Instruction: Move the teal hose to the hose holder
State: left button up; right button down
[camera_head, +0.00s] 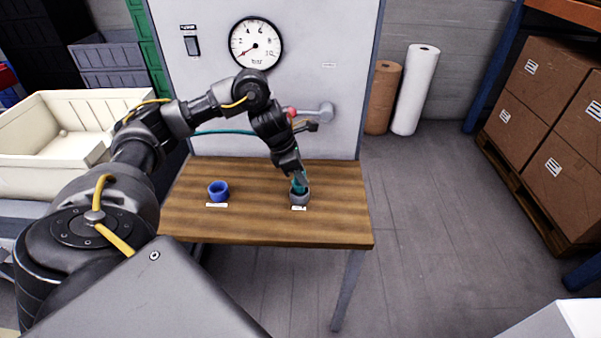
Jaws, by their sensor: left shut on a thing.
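The teal hose (225,131) runs from behind my left arm toward the grey panel; part of it is hidden by the arm. A teal end piece (298,188) shows at the fingertips of my left gripper (298,178). My left gripper is shut on it and points down over the grey ring-shaped holder (300,198) on the wooden table. The teal piece is at the mouth of this holder; how deep it sits I cannot tell. A blue ring-shaped holder (218,192) stands to the left on the table, apart from the gripper. My right gripper is not in view.
The wooden table (260,225) has small white labels, too small to read. Behind it a grey panel (300,85) carries a round gauge (256,43) and a grey pipe fitting with a red part. Boxes on a pallet stand right. The floor between is clear.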

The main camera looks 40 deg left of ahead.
pick_arm(q)
jog(key=shift+f+b, duration=1.05)
jog(key=shift+f, duration=0.35)
jog(key=o, duration=1.1)
